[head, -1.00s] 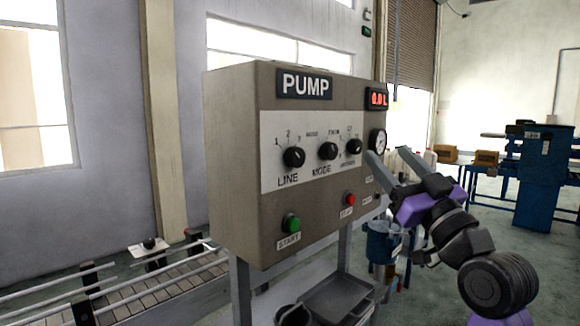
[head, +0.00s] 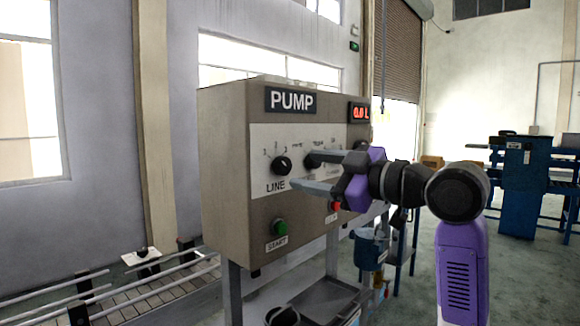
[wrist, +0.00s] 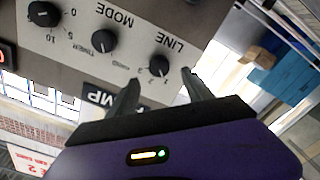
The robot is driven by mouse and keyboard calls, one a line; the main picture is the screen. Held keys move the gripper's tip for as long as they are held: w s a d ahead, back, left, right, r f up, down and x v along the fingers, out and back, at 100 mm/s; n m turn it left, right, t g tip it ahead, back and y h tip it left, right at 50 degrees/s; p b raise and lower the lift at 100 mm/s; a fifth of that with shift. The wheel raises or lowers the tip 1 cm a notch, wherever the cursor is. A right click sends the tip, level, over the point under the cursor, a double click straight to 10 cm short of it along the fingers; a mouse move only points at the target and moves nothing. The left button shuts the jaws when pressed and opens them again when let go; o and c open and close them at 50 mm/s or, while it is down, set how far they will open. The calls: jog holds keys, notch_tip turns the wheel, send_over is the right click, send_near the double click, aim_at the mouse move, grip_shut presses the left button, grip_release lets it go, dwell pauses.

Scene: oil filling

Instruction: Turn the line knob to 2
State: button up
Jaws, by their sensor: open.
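The grey pump panel (head: 230,215) carries the black round LINE knob (head: 282,166), with small numbers above it. The setting its pointer marks is too small to read surely. The same LINE knob shows upside down in the wrist view (wrist: 159,65), just beyond and between the fingertips. My gripper (head: 300,171) is open, its two grey fingers pointing left toward the knob, one above the other. It is empty and looks apart from the knob. In the wrist view my gripper (wrist: 161,77) has the knob slightly past its tips.
The MODE knob (head: 313,160) is partly behind my upper finger and shows clear in the wrist view (wrist: 104,41). The green START button (head: 279,228) and a red button (head: 336,206) sit lower. The red display (head: 361,113) reads 0.0 L. A conveyor (head: 150,290) runs at left.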

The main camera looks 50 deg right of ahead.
aim_at(286, 166)
jog(key=w+p, duration=0.1)
jog(key=w, duration=0.4)
jog(key=shift+w, duration=0.35)
jog(key=shift+c, duration=0.5)
jog(key=shift+a, duration=0.1)
grip_shut()
